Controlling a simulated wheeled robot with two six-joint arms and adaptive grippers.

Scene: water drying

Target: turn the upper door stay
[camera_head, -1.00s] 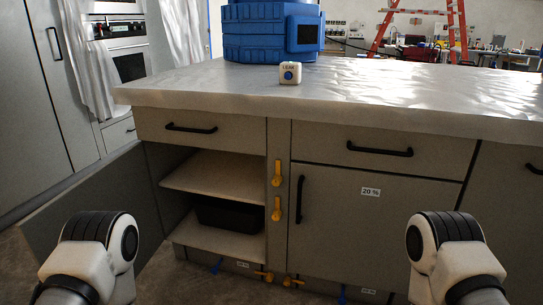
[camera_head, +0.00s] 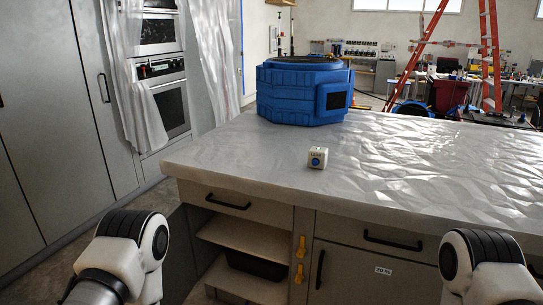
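Only my arm links show, low at the left and low at the right, both apart from the stays. Neither gripper's fingers are in the picture.
The open bay (camera_head: 245,236) holds a shelf and a dark bin. A closed door (camera_head: 345,275) has a dark handle.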

